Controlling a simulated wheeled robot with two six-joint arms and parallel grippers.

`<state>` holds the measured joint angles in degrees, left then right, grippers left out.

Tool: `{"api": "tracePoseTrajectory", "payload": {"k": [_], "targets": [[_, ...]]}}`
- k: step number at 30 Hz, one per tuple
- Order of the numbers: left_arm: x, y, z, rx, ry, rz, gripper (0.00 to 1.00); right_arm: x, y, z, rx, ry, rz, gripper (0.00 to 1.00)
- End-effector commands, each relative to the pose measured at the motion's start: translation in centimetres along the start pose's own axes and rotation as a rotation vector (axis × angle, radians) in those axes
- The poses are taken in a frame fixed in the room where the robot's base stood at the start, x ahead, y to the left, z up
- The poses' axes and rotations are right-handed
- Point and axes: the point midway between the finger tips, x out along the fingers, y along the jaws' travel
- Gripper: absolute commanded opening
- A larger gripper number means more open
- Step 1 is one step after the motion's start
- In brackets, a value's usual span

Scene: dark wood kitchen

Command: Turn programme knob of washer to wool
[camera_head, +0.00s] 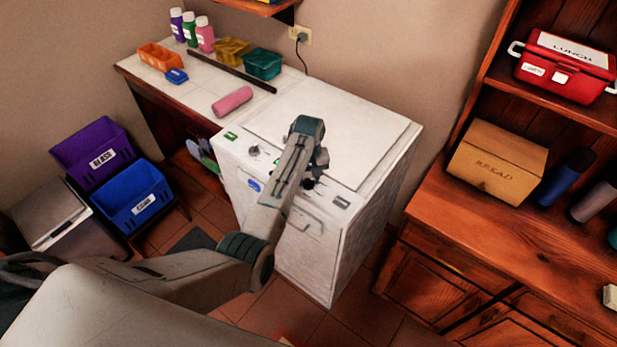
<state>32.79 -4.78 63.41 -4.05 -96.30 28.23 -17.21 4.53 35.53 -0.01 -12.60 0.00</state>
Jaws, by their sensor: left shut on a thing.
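The white washer (345,235) stands against the back wall, with its control panel along the top front edge. A round dark knob (253,150) shows on the left part of the panel. My left arm comes in from the left and reaches over the washer's front. My left gripper (312,184) points down at the right half of the panel and is shut on a small dark knob there, mostly hidden by the gripper. The knob's pointer and the programme marks are too small to read. My right gripper is not in view.
A white counter (195,97) with bottles, small baskets and a pink roll (232,101) adjoins the washer on the left. Purple (88,150) and blue (135,198) bins stand at the left. A wooden cabinet (500,235) with a bread box (497,160) is at the right.

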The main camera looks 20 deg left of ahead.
Motion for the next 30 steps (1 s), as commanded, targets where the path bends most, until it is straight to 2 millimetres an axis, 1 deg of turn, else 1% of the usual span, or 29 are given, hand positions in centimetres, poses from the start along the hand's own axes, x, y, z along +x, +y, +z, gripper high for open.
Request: {"api": "tracePoseTrajectory", "payload": {"k": [30], "targets": [[-0.15, 0.06, -0.08, 0.965, 0.003, 0.001, 0.12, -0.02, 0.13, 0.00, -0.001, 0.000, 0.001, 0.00]]}}
